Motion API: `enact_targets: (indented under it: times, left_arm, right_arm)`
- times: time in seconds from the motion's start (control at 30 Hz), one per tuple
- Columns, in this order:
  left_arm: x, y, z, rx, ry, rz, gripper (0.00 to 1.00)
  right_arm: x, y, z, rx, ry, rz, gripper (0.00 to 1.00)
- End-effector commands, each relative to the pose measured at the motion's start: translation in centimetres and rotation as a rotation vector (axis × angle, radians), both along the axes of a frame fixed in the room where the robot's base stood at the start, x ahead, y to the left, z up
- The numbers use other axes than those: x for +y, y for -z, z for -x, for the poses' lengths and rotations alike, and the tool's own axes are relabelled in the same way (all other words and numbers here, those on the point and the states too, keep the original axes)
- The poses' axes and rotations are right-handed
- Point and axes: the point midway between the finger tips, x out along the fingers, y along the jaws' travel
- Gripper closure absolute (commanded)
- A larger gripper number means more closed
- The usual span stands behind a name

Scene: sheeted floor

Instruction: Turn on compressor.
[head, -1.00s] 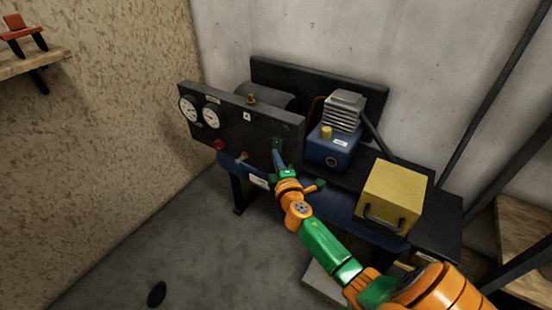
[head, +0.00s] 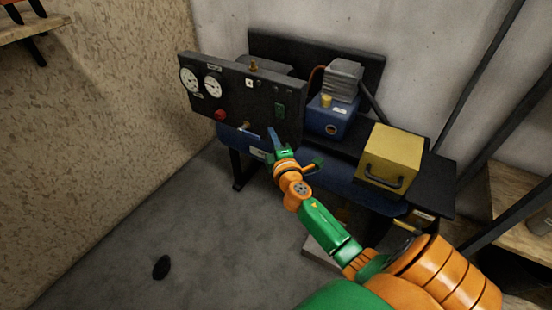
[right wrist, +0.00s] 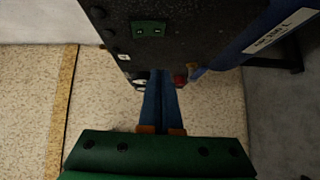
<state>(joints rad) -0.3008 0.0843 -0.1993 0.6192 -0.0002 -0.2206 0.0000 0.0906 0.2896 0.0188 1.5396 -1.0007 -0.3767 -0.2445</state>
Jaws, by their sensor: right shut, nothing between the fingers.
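The compressor has a dark upright control panel (head: 232,98) with two white gauges, a red knob (head: 220,115) at lower left and a green switch (head: 279,111) near its right end. Behind it is a blue motor block (head: 328,118); a blue tank (head: 340,175) lies below. My right gripper (head: 270,130) is shut and empty, its blue fingertips just below and left of the green switch, apparently clear of it. In the right wrist view, the fingers (right wrist: 159,72) are together, with the green switch (right wrist: 149,30) above them and the red knob (right wrist: 180,80) beyond the tips. My left gripper is out of view.
A yellow box (head: 391,158) with a dark handle sits on the bench's right part. A wooden shelf (head: 30,28) is at upper left, and dark slanted bars stand at right. The floor at lower left is clear except for a small black object (head: 161,267).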

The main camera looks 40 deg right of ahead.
Motion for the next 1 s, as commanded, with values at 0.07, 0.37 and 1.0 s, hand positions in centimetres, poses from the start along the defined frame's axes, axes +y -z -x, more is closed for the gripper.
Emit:
enact_targets:
  times: [0.07, 0.37, 1.0]
  left_arm:
    - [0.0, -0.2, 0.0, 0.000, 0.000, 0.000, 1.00]
    - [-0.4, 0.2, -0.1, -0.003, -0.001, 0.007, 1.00]
    - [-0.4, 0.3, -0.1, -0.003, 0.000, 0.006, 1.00]
  right_arm:
    - [0.5, 0.1, 1.3, 0.002, 0.001, -0.001, 1.00]
    - [2.5, 0.8, 6.3, 0.002, 0.001, -0.002, 1.00]
    - [3.0, 0.9, 7.6, 0.004, 0.001, -0.004, 1.00]
